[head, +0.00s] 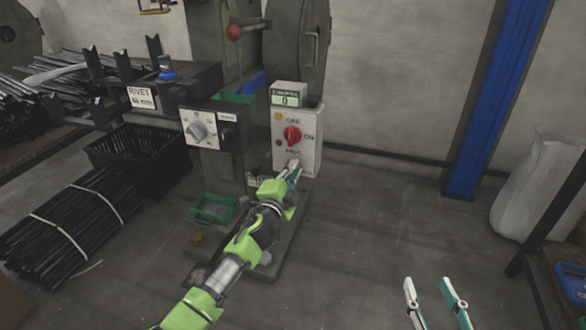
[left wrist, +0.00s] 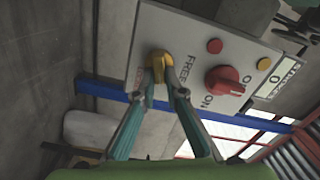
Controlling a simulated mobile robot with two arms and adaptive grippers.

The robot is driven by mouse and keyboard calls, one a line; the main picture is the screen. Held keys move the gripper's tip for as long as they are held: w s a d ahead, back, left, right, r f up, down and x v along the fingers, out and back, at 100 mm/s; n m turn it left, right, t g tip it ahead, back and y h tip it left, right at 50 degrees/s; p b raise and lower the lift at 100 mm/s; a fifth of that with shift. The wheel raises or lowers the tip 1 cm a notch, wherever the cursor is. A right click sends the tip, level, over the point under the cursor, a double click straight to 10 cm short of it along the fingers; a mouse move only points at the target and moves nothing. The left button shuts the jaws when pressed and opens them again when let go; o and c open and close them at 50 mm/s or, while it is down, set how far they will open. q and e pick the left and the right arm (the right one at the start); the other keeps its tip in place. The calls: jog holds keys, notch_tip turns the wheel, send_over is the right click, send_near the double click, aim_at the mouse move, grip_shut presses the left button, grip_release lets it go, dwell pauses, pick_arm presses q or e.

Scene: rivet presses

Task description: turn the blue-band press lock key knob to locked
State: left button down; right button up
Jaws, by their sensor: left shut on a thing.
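The light grey control box (head: 312,140) of the press stands upright in the head view. The yellow lock key knob (left wrist: 158,64) is on its panel in the left wrist view, beside the word FREE. My left gripper (head: 293,167) is at the lower part of the box. Its fingertips (left wrist: 164,88) are shut on the yellow knob, one on each side. The fingers hide part of the knob in the head view, and I cannot tell exactly where it points. My right gripper (head: 430,285) is open and empty at the lower right, away from the press.
A red OFF/ON selector knob (head: 292,136) is on the same panel, close to the lock knob. A second panel with a grey dial (head: 198,131) is to the left. A black crate (head: 140,160) and bundled rods (head: 70,230) lie further left.

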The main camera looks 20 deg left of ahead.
pick_arm(q)
jog(key=shift+d+f+m, duration=0.1)
jog(key=shift+f+m, duration=0.05)
jog(key=shift+m, duration=0.8)
jog(key=shift+f+m, duration=0.15)
jog(key=shift+m, duration=0.8)
pick_arm(e)
jog(key=shift+f, duration=0.25)
jog(key=shift+s, duration=0.1)
pick_arm(q)
jog(key=c, duration=2.1)
grip_release()
jog(key=s, duration=1.2)
jog(key=shift+a, duration=0.25)
